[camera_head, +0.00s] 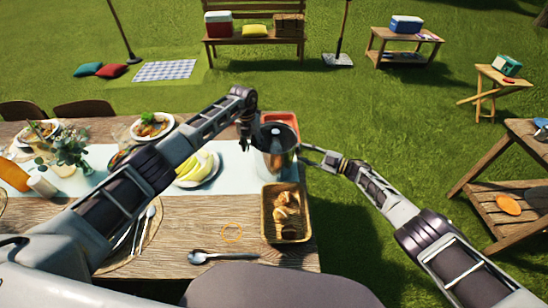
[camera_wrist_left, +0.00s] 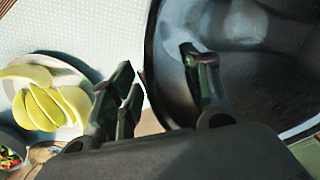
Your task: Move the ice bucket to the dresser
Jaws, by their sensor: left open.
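The ice bucket (camera_head: 277,139), a dark metal pail, stands upright near the right end of the wooden table. Its dark inside (camera_wrist_left: 250,75) fills the right of the left wrist view. My left gripper (camera_head: 246,143) is open at the bucket's left rim. In the left wrist view, one finger of the left gripper (camera_wrist_left: 160,85) shows over the inside and the other outside the rim; contact cannot be told. My right gripper (camera_head: 306,155) is at the bucket's right side, its jaws too small to judge. A wooden two-level stand (camera_head: 515,188) is at the right; whether it is the dresser is unclear.
A bread basket (camera_head: 265,228) stands in front of the bucket and a red tray (camera_head: 284,117) behind it. A plate of melon slices (camera_head: 199,168) is to the left. A spoon (camera_head: 222,257) lies at the front. Open grass separates the table and stand.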

